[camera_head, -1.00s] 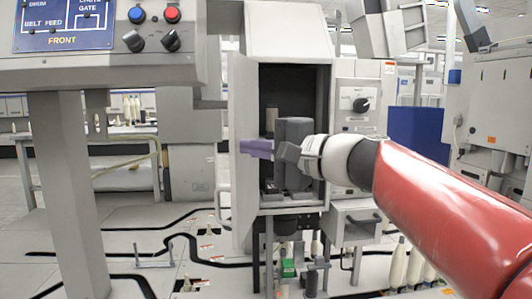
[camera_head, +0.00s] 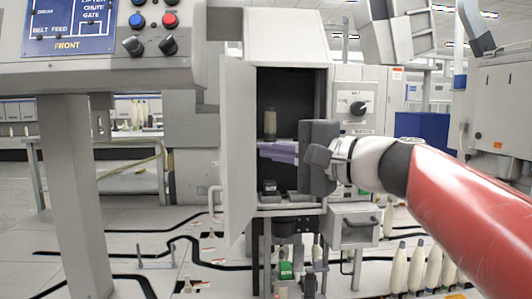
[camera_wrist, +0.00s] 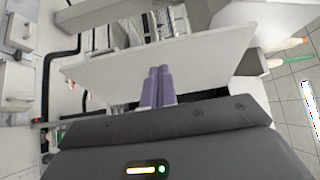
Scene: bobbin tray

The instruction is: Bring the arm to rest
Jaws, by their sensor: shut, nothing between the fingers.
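My gripper (camera_head: 270,150) is in front of the open machine cabinet (camera_head: 292,75), its purple fingers pointing left across the opening. In the wrist view my gripper (camera_wrist: 158,72) shows its two purple fingers side by side, shut and empty. Beyond the fingertips in that view is a pale flat panel (camera_wrist: 100,72). My red and white arm reaches in from the right and hides part of the cabinet's right side.
A bobbin (camera_head: 270,122) stands inside the cabinet behind my fingers. The cabinet's door (camera_head: 235,150) stands open on the left. A control panel (camera_head: 100,40) overhangs the upper left. A drawer (camera_head: 354,226) and several pale bobbins (camera_head: 417,265) are at lower right.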

